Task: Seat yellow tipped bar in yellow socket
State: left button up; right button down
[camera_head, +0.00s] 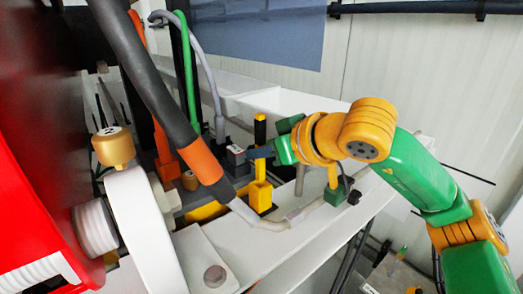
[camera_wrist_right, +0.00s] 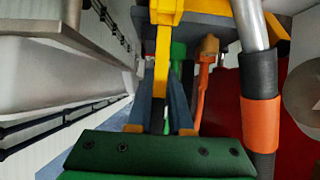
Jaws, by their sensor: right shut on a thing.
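My right gripper (camera_head: 260,153) reaches in from the right and is shut on the bar partway up. The bar's lower end is over or in the socket's mouth; I cannot tell how deep. In the right wrist view the yellow bar (camera_wrist_right: 160,75) runs between my fingers toward a yellow block (camera_wrist_right: 167,12) at the top edge. My left gripper is not in view.
A thick grey hose with an orange band (camera_head: 201,161) passes left of the socket. Orange and green hoses (camera_head: 187,75) rise behind it. The white beam (camera_head: 243,255) is mostly clear in front.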

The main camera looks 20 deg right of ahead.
aim_at(261, 177)
jog(key=shift+f+b, duration=2.5)
jog(key=shift+f, duration=0.35)
jog(key=shift+r, duration=0.1)
jog(key=shift+r+p, duration=2.35)
jog(key=shift+r, duration=0.15)
jog(key=shift+f, duration=0.25)
jog(key=shift+f+b, duration=0.35)
jog(key=shift+b, duration=0.15)
jog(key=shift+f+b, duration=1.75)
jog(key=shift+f, duration=0.25)
jog(key=c, duration=0.8)
grip_release()
jog(key=shift+o, duration=0.2)
jog(key=shift+a, duration=0.15)
